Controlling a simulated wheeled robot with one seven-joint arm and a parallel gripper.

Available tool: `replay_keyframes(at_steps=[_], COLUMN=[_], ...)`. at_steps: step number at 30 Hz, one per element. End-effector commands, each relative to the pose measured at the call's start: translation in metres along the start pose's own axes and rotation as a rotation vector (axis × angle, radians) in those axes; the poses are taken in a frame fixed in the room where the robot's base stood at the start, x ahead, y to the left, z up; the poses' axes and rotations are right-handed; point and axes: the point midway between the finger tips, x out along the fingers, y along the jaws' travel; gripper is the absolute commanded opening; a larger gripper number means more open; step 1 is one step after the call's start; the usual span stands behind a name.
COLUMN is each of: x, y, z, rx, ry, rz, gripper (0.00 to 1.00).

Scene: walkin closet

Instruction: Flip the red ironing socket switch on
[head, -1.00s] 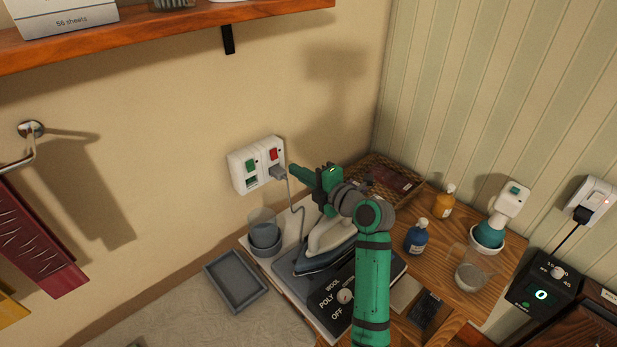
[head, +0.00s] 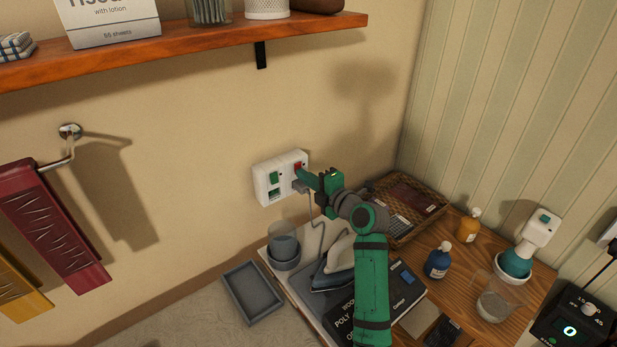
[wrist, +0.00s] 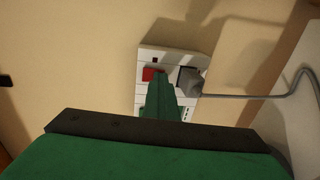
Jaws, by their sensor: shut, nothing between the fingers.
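The white double wall socket (head: 262,188) is on the beige wall, with a green switch (head: 274,177) on its left half and the red switch (head: 297,167) on its right half. In the wrist view the red switch (wrist: 148,74) shows beside my fingertips. My gripper (head: 303,176) is shut and empty, its tip at the socket's face just below the red switch. I cannot tell whether it touches. A grey plug (wrist: 192,82) sits in the socket beside the red switch, its cord running off. My fingers (wrist: 160,95) hide part of the socket's face.
Below stand an iron (head: 338,262), a grey cup (head: 283,242) and an empty grey tray (head: 252,292). A wicker basket (head: 440,207) and bottles are to the right. A wooden shelf (head: 200,43) juts out above.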

Motion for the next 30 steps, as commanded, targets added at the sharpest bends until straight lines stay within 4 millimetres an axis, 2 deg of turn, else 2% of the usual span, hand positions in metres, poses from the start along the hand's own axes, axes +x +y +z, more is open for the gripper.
replay_keyframes(at_steps=[1, 6, 11, 24, 30], x=[0.005, 0.004, -0.005, -0.083, -0.103], y=[-0.002, -0.002, -0.002, -0.001, -0.001], z=[-0.003, -0.001, 0.001, 0.001, 0.0], rx=[-0.001, -0.001, 0.0, 0.001, 0.001], ry=[0.004, 0.001, -0.003, -0.003, 0.001], rz=[-0.003, -0.003, -0.002, 0.0, 0.001], gripper=[0.0, 0.0, 0.0, 0.0, 0.0])
